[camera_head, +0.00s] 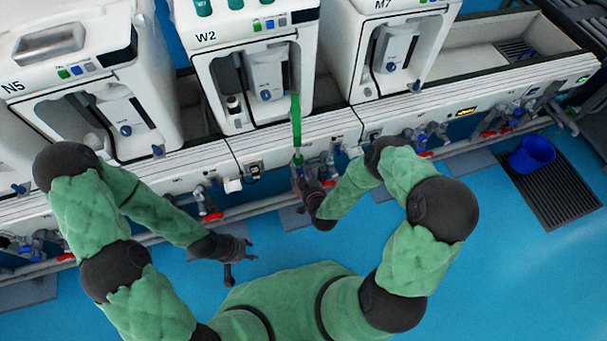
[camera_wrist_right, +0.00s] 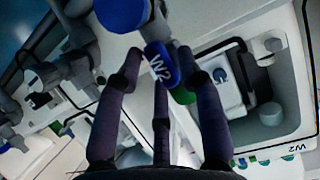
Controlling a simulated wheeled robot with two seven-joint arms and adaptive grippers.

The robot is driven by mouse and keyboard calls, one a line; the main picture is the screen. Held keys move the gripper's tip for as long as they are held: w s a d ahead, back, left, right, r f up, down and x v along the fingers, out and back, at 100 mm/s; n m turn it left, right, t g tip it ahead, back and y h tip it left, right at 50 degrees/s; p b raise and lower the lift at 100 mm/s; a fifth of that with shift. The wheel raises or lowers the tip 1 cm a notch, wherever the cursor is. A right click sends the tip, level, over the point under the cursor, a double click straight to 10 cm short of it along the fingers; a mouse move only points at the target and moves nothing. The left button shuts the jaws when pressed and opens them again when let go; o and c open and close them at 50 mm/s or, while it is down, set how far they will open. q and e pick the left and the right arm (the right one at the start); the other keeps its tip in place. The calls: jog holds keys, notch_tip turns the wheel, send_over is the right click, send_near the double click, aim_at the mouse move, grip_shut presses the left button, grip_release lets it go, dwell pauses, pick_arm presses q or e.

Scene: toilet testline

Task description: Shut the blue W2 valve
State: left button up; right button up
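The blue tag marked W2 (camera_wrist_right: 161,66) shows in the right wrist view, with a green piece (camera_wrist_right: 184,95) beside it. A round blue part (camera_wrist_right: 121,12) is at the top of that view. My right gripper (camera_wrist_right: 160,58) has its fingers spread on both sides of the tag, with no clear grip on it. In the head view my right gripper (camera_head: 309,188) is at the pipework below the W2 machine (camera_head: 221,75) and hides the valve there. My left gripper (camera_head: 240,258) is open and empty above the blue floor.
The N5 machine (camera_head: 72,75) stands left and the M7 machine (camera_head: 372,45) right of W2. A green upright strip (camera_head: 296,120) stands before W2. Pipes and valves (camera_head: 497,118) run along the bench front. A blue bucket (camera_head: 532,154) is on a dark floor grate (camera_head: 560,197).

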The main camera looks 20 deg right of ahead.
grip_shut()
jog(key=m+y, duration=0.1)
jog(key=m, duration=0.1)
jog(key=shift+d+f+m+y, duration=0.1)
jog(key=shift+d+m+y, duration=0.2)
jog(key=shift+y, duration=0.1)
jog(key=m+y, duration=0.2)
jog(key=m, duration=0.1)
jog(key=shift+f, duration=0.25)
jog(key=m, duration=0.1)
jog(key=m+t+y, duration=0.1)
jog(key=m+y, duration=0.1)
jog(key=m, duration=0.1)
jog(key=shift+f, duration=0.25)
jog(key=shift+f+m+t+y, duration=0.1)
jog(key=shift+m+t+y, duration=0.25)
jog(key=shift+m, duration=0.55)
jog(key=shift+f+m+t+y, duration=0.15)
jog(key=shift+m+t, duration=0.3)
jog(key=shift+m, duration=0.45)
jog(key=shift+r+m, duration=0.1)
jog(key=shift+m, duration=0.2)
